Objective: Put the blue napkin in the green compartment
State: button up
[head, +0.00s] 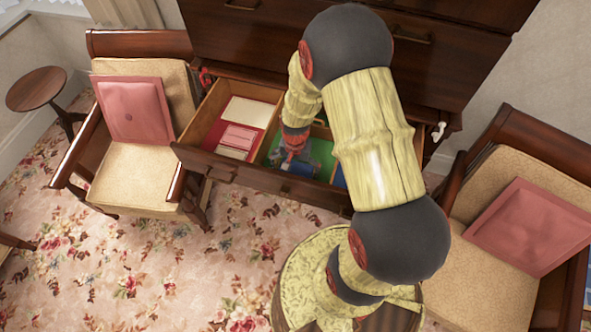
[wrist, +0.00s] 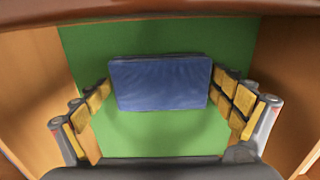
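The blue napkin (wrist: 160,84) is a folded rectangle, seen between the two fingers of my gripper (wrist: 161,85) in the wrist view. The fingertips meet its left and right ends, so my gripper is shut on it. Behind the napkin is the green floor of the green compartment (wrist: 160,136), with wooden walls on both sides. In the head view, my gripper (head: 292,152) reaches down into the green compartment (head: 322,152) of the open drawer. A bit of blue shows by the fingers there. Whether the napkin touches the floor I cannot tell.
The drawer's left compartment has a red floor (head: 206,143) and holds pale and pink flat items (head: 240,137). A blue patch (head: 338,178) shows right of the green compartment, mostly behind my arm. Armchairs with pink cushions (head: 132,108) (head: 527,226) flank the dresser (head: 240,35).

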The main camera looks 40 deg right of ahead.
dwell(0.3)
notch_tip(320, 180, up, 12)
jog(key=p, duration=0.3)
notch_tip(320, 180, up, 17)
jog(key=n+t, duration=0.3)
jog(key=n, duration=0.2)
send_over(296, 171)
jog(key=s+a, duration=0.1)
jog(key=a, duration=0.5)
jog(key=s+a+r+n+t, duration=0.1)
jog(key=s+a+r, duration=0.1)
jog(key=s+r, duration=0.1)
jog(key=s+a+r+n, duration=0.2)
jog(key=s+r, duration=0.2)
jog(key=r, duration=0.1)
jog(key=s+a+r+n+t, duration=0.1)
jog(key=s+a+r+n, duration=0.1)
jog(key=s+r, duration=0.2)
jog(key=shift+r+t, duration=0.25)
jog(key=shift+t, duration=0.05)
jog(key=shift+b, duration=0.3)
notch_tip(296, 171, down, 5)
jog(key=b, duration=0.5)
jog(key=shift+r, duration=0.2)
jog(key=shift+c, duration=0.6)
